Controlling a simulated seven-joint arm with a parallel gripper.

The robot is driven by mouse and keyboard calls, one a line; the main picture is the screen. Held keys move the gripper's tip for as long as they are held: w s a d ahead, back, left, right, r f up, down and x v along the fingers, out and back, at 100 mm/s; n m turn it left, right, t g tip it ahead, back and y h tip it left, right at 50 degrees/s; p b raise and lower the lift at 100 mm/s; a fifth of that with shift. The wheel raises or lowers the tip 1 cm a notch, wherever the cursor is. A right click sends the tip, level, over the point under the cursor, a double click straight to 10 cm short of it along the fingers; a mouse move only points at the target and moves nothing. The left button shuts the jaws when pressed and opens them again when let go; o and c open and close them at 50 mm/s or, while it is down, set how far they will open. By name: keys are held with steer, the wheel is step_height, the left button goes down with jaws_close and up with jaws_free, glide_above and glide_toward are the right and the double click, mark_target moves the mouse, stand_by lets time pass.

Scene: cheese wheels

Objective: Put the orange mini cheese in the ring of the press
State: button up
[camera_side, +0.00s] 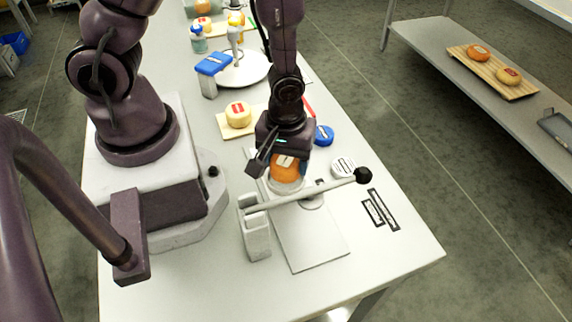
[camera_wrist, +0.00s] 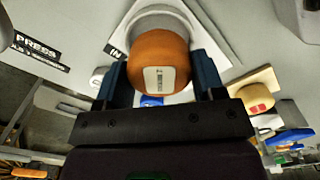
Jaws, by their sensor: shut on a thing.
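The orange mini cheese (camera_side: 286,173) is between the fingers of my gripper (camera_side: 279,166), with a pale label facing up. In the wrist view the cheese (camera_wrist: 160,60) sits between both dark blue fingers of my gripper (camera_wrist: 161,80). The press has a grey post (camera_side: 256,232), a flat base plate (camera_side: 312,246) and a lever (camera_side: 315,192) ending in a black knob. The pale round ring (camera_wrist: 165,18) shows just beyond the cheese in the wrist view, partly hidden by it. I cannot tell whether the cheese is above the ring or partly inside it.
The press lever crosses just in front of the cheese. A white labelled disc (camera_side: 343,167) and a blue disc (camera_side: 324,136) lie nearby. A yellow cheese (camera_side: 238,114) sits on a board behind my gripper. The table's front right corner is clear.

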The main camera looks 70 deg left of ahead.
steer(key=shift+f, duration=1.1)
steer(key=shift+f, duration=0.15)
steer(key=shift+w+f, duration=0.15)
steer(key=shift+f, duration=0.35)
steer(key=o, duration=0.8)
steer(key=shift+o, duration=0.8)
step_height(320, 180, up, 13)
steer(key=shift+r, duration=0.1)
step_height(320, 180, up, 12)
steer(key=m+t, duration=0.3)
steer(key=m, duration=0.3)
glide_above(287, 171)
steer(key=w+a, duration=0.1)
steer(key=a, duration=0.4)
steer(key=s+a+r+m+t, duration=0.2)
steer(key=s+r+m, duration=0.1)
steer(key=r, duration=0.4)
steer(key=shift+s+a+r+m+t, duration=0.3)
steer(key=shift+s+r+m, duration=0.1)
steer(key=shift+m, duration=0.5)
